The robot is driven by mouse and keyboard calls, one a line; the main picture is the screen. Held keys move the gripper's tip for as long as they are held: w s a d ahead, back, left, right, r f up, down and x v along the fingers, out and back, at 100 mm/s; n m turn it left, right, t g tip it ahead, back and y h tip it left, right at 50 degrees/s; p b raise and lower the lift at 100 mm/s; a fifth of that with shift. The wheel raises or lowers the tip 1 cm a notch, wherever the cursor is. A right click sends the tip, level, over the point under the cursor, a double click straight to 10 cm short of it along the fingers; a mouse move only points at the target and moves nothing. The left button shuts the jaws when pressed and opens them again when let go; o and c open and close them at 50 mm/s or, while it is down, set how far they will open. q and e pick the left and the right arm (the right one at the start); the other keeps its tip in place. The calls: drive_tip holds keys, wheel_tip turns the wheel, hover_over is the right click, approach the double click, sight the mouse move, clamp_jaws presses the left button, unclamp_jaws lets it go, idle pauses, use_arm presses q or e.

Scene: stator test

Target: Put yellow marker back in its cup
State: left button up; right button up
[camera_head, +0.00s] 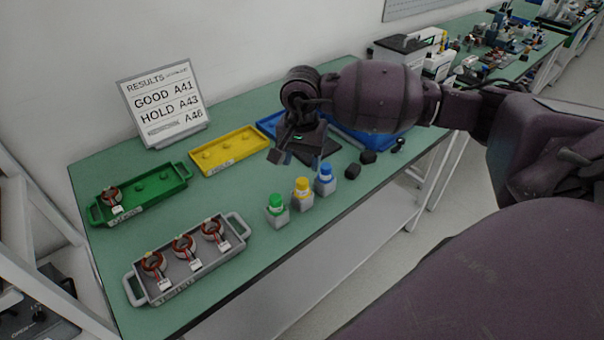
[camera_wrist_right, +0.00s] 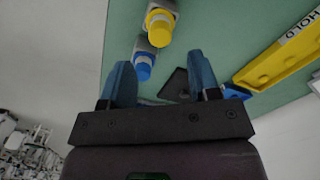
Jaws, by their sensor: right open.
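The yellow marker (camera_head: 301,186) shows as a yellow cap on top of a small grey cup (camera_head: 303,203), upright, between the green marker (camera_head: 275,202) and the blue marker (camera_head: 325,173). In the right wrist view the yellow marker (camera_wrist_right: 160,28) is above the fingers, with the blue marker (camera_wrist_right: 143,68) partly behind the left finger. My right gripper (camera_head: 281,156) is open and empty, above the bench and farther back than the cups. Its two blue-grey fingers (camera_wrist_right: 163,78) stand apart in the wrist view. My left gripper is not seen.
A yellow tray (camera_head: 230,165), a green tray (camera_head: 157,203) with one stator and a grey tray (camera_head: 230,256) with three stators lie left of the cups. A blue tray (camera_head: 375,143) and dark blocks (camera_head: 352,171) are behind and right. A results sign (camera_head: 163,103) stands behind.

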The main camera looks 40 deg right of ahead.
wheel_tip(320, 180, up, 4)
drive_tip(key=shift+r, duration=0.15)
idle(0.3)
